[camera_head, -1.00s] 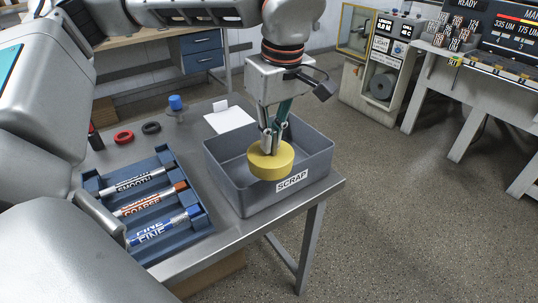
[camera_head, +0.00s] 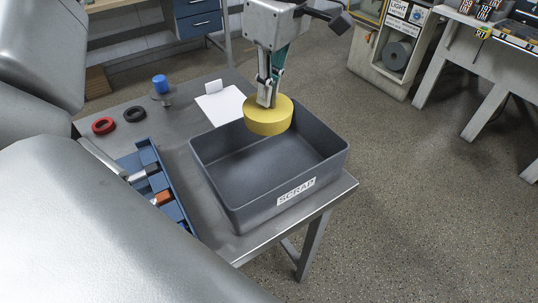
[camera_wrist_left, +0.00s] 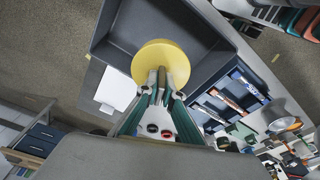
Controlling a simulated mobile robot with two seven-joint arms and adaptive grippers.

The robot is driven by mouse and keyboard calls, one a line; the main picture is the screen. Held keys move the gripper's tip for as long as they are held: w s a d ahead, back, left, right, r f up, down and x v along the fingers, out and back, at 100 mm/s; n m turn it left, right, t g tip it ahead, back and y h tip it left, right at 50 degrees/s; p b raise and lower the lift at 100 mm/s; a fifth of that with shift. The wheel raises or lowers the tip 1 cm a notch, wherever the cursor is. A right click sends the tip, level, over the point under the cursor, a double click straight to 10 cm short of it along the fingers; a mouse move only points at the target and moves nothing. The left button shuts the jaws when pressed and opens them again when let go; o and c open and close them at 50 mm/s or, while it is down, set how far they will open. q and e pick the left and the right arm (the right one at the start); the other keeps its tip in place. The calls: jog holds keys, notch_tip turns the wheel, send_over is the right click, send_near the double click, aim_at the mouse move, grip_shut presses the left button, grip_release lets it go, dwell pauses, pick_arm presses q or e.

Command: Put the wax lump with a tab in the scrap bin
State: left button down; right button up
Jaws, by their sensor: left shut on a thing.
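The yellow wax lump (camera_head: 268,117) is a thick round disc with a tab on top. My left gripper (camera_head: 267,98) is shut on the tab and holds the lump over the far part of the scrap bin. The scrap bin (camera_head: 238,207) is a grey open box labelled SCRAP at the table corner; the part of its floor that shows is bare. In the left wrist view, the lump (camera_wrist_left: 160,62) sits at the fingertips (camera_wrist_left: 160,88), over the bin (camera_wrist_left: 107,50). My right gripper does not show.
A blue rack (camera_head: 150,165) with rods stands left of the bin, partly hidden by my arm. A red ring (camera_head: 103,126), a black ring (camera_head: 134,114), a blue-topped piece (camera_head: 160,85) and a white sheet (camera_head: 221,107) lie on the table behind.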

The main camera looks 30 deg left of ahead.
aim_at(277, 109)
pick_arm(q)
notch_tip(277, 109, down, 17)
jog(key=shift+w+r+b, duration=0.1)
jog(key=shift+r+b, duration=0.05)
jog(key=shift+b, duration=0.9)
jog(key=c, duration=2.2)
grip_release()
jog(key=r, duration=0.4)
jog(key=d+r+p, duration=0.1)
jog(key=r, duration=0.7)
jog(key=shift+d, duration=0.4)
